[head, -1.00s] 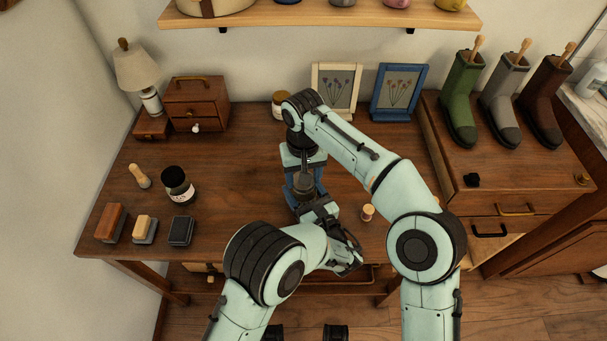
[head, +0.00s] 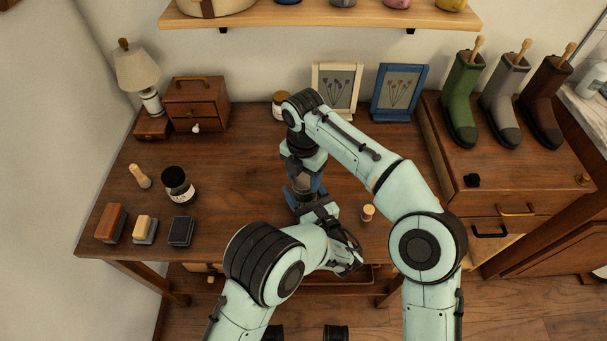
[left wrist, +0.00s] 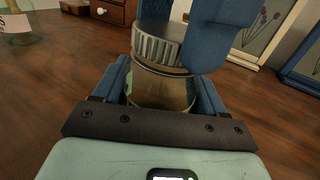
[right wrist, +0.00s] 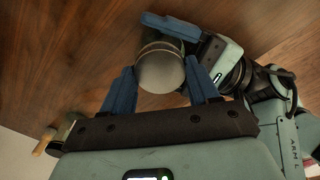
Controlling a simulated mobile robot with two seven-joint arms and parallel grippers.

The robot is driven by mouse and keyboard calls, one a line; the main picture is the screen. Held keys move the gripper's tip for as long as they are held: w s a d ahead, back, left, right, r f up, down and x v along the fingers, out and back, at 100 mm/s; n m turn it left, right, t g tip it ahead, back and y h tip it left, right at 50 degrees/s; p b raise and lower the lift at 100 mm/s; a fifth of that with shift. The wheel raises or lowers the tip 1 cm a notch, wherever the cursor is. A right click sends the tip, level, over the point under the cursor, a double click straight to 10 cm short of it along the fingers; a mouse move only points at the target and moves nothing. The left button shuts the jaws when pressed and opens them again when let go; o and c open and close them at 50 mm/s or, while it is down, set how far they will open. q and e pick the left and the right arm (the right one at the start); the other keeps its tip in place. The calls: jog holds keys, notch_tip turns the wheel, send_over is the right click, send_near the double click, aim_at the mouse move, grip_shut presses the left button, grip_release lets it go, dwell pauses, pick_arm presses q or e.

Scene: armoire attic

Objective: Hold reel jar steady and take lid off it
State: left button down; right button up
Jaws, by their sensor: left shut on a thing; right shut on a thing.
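The reel jar (left wrist: 160,90) is a clear glass jar, upright on the table, with brownish contents. My left gripper (left wrist: 163,82) is shut around its body from the front, a blue finger on each side. The lid (left wrist: 157,46), dark on top with a ribbed metallic rim, is at the mouth of the jar. My right gripper (right wrist: 160,75) comes from above, shut on the lid, its fingers on either side of it. I cannot tell whether the lid is loose. In the head view, my arms hide most of the jar.
A spool (head: 367,212) stands right of the jar. Picture frames (head: 398,93) and a small drawer box (head: 196,103) stand at the back. The table's centre left is clear.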

aim_at(304, 180)
jog(key=n, duration=0.5)
jog(key=shift+r, duration=0.15)
dwell(0.4)
jog(key=shift+r, duration=0.95)
jog(key=shift+r, duration=2)
pick_arm(q)
grip_release()
